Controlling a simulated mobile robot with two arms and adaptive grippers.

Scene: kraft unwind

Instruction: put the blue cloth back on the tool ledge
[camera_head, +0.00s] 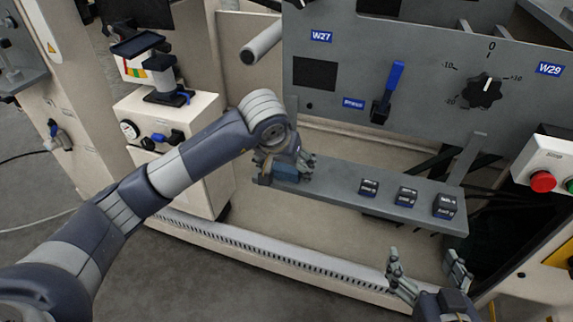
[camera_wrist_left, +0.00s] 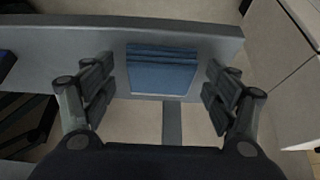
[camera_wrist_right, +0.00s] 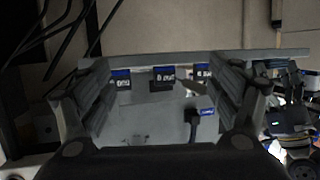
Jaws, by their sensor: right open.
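The blue cloth (camera_wrist_left: 162,70) lies folded on the grey tool ledge (camera_wrist_left: 215,38), at the ledge's left end in the head view. In the head view a little of the cloth (camera_head: 286,172) shows below my left gripper (camera_head: 285,175). In the left wrist view my left gripper (camera_wrist_left: 160,85) is open, with its fingers apart on either side of the cloth and a gap on both sides. My right gripper (camera_head: 428,268) is open and empty, in front of and below the right end of the ledge (camera_head: 335,188).
Several small dark blocks with blue labels, one here (camera_head: 406,197), stand on the right half of the ledge. Above is a grey panel with a blue-handled lever (camera_head: 388,92) and a black knob (camera_head: 484,91). A red button (camera_head: 542,181) is at the right.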

